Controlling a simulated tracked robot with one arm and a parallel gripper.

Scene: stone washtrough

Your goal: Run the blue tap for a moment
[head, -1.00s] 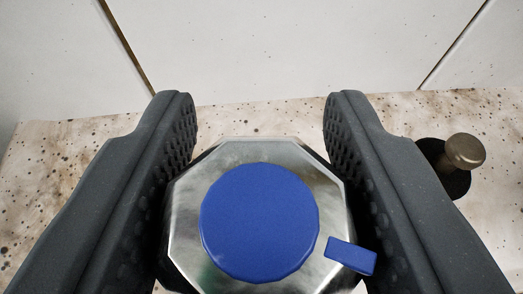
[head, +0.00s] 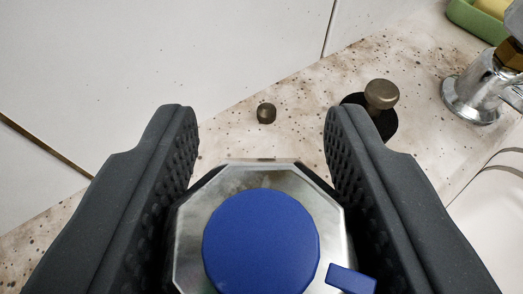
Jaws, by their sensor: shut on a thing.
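The blue tap shows as a metal, faceted knob (head: 190,243) with a round blue cap (head: 261,242) on top, low in the middle of the head view. A small blue tab (head: 350,279) sticks out at its lower right. My gripper (head: 261,135) is shut on the knob, one dark ridged finger on each side of it. The fingertips reach past the knob's far edge. The spout and the body under the knob are hidden.
A bronze knob (head: 381,95) on a dark round base stands just beyond the right finger. A small brown stub (head: 266,113) sits on the speckled stone ledge (head: 300,95). A chrome fitting (head: 478,95) and a green dish (head: 480,20) are at the right. White tiles rise behind.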

